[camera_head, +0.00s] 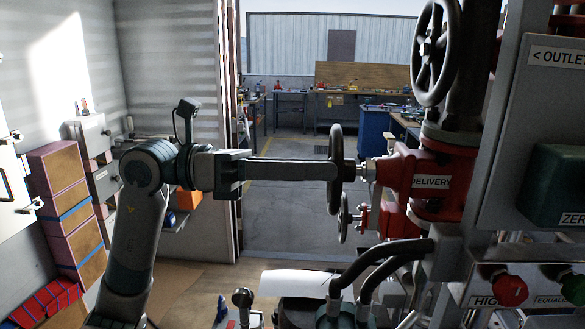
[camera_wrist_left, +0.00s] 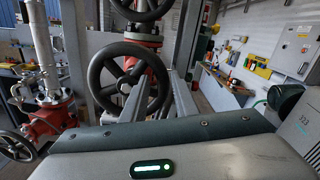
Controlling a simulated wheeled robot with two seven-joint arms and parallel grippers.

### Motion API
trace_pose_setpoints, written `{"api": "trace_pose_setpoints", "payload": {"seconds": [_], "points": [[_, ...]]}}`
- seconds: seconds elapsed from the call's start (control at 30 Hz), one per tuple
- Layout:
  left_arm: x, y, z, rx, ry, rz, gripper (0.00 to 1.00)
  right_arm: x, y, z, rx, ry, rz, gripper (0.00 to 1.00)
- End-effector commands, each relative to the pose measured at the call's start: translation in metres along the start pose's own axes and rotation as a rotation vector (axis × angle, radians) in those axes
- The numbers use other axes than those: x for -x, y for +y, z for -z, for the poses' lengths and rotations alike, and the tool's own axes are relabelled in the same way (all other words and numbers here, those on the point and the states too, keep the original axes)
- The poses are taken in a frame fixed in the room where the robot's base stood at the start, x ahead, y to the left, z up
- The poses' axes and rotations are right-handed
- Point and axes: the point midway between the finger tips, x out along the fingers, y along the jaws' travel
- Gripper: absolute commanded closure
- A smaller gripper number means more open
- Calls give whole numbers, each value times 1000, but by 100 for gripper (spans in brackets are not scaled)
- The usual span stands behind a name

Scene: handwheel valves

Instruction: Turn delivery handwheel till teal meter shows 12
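The delivery handwheel (camera_head: 336,168) is a black wheel seen nearly edge-on in the head view, on a red valve body (camera_head: 398,173) labelled DELIVERY. In the left wrist view a black spoked handwheel (camera_wrist_left: 96,75) faces the camera. My left gripper (camera_head: 338,172) reaches in from the left, its long fingers level and their tips at the wheel. In the wrist view the fingers (camera_wrist_left: 172,85) overlap the wheel's right rim; whether they are closed on it is unclear. A dark teal box (camera_head: 556,185) is at the right; no meter reading shows. My right gripper is not in view.
A larger black handwheel (camera_head: 436,50) stands above, and a smaller one (camera_head: 344,218) sits just below the delivery wheel. Dark hoses (camera_head: 385,262) curve below the valve. A grey panel (camera_head: 515,130) closes off the right. Stacked boxes (camera_head: 65,205) stand at left. Floor beyond is open.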

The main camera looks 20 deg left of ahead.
Motion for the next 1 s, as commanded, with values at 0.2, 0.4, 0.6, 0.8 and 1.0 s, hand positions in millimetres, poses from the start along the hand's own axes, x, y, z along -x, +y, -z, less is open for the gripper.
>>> {"api": "trace_pose_setpoints", "payload": {"seconds": [0.2, 0.4, 0.6, 0.8, 1.0], "points": [[-10, -1, 0, 3, 4, 8, 69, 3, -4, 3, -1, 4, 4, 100], [-11, 0, -1, 2, 4, 5, 69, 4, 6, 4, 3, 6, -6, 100], [-10, 1, -2, 2, 3, 2, 69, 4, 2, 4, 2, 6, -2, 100], [-9, 1, -2, 1, 2, 1, 100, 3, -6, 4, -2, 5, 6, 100], [-9, 1, -3, 0, 1, 0, 100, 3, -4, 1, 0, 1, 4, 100]]}}
